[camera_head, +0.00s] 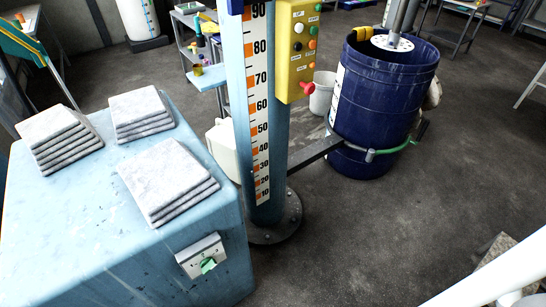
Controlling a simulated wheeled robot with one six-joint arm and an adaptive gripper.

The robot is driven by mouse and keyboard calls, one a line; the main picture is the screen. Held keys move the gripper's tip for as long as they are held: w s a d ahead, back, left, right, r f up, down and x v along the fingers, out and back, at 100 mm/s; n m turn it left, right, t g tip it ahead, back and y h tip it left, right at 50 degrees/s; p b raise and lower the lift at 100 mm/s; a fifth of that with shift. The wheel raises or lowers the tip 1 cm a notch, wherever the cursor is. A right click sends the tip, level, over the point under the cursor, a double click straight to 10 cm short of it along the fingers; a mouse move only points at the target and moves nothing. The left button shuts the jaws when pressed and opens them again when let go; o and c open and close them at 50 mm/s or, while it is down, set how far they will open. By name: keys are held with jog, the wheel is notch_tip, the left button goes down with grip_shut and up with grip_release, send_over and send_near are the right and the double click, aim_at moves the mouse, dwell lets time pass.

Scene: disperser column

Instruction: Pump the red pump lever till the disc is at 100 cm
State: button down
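The blue disperser column (270,120) stands on a round dark base near the middle. Its scale (259,110) shows marks from 10 up to 90, and the upper part is cut off by the frame. A pale disc (392,42) on a shaft sits at the mouth of a dark blue barrel (378,115). No height pointer can be made out on the scale. My gripper is outside the view.
A yellow button box (299,45) is fixed to the column. A green-handled clamp ring (385,151) surrounds the barrel. A light blue cabinet (90,225) with stacked slabs (168,180) fills the left. A white bucket (322,95) stands behind. Open floor (350,240) lies in front.

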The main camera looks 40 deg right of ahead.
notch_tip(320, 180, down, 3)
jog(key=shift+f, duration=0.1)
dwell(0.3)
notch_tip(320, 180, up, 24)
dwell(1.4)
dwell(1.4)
